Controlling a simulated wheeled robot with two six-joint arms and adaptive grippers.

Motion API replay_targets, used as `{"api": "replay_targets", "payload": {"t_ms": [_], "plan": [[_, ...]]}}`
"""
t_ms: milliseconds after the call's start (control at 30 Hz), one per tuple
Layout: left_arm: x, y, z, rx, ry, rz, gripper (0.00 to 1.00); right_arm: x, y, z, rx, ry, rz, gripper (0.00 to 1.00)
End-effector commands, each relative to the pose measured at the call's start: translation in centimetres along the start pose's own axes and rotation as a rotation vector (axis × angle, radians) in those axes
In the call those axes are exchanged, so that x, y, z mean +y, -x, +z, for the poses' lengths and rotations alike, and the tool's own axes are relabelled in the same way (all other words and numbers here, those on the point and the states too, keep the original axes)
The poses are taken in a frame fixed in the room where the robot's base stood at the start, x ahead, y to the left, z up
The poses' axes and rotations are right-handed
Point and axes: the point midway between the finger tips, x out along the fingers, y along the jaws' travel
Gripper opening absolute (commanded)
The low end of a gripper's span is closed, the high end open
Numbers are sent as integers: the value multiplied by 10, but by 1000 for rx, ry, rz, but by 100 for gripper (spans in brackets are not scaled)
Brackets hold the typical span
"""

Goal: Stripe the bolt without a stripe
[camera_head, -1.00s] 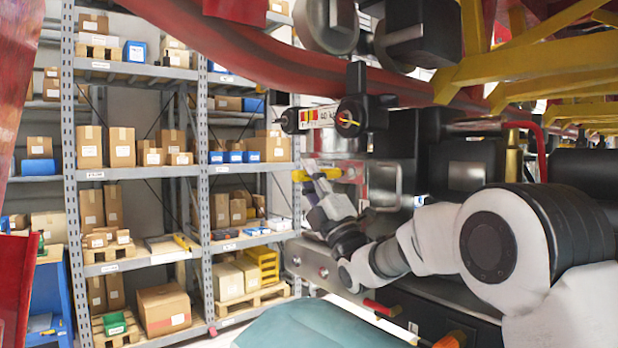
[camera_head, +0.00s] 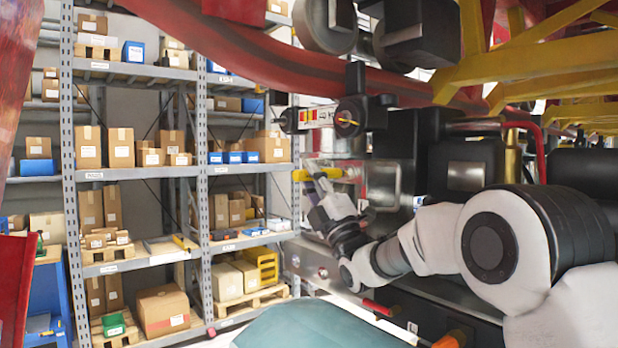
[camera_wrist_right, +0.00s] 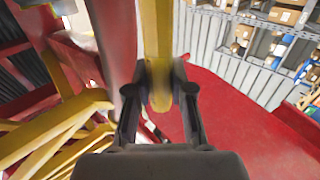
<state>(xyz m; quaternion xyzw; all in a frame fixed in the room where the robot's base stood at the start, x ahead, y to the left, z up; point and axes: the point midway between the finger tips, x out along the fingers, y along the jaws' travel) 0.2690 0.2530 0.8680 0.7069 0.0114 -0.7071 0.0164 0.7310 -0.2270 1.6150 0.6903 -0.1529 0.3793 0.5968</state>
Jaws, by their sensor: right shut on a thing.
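My right gripper (camera_head: 320,179) is shut on a yellow rod-like marker (camera_head: 333,173), held level in front of the machinery. In the right wrist view the yellow marker (camera_wrist_right: 158,40) stands between the two fingers of the gripper (camera_wrist_right: 160,88); its tip is not clear. Above it in the head view, a dark round bolt-like part (camera_head: 347,120) carries a yellow line. A second dark round part (camera_head: 289,120) sits at the left end of a labelled bar; I cannot tell whether it has a stripe. My left gripper is not in view.
A red rail (camera_head: 270,58) runs overhead, with yellow beams (camera_head: 545,65) at the upper right. Black and metal boxes (camera_head: 465,170) stand close behind my right arm. Grey shelving (camera_head: 204,170) with cartons fills the left, with open space before it.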

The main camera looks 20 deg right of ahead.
Motion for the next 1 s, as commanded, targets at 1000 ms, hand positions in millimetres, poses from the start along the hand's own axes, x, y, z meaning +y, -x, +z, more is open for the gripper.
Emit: {"api": "replay_targets", "payload": {"t_ms": [1000], "plan": [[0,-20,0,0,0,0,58,-7,-3,-23,1,0,0,0]]}}
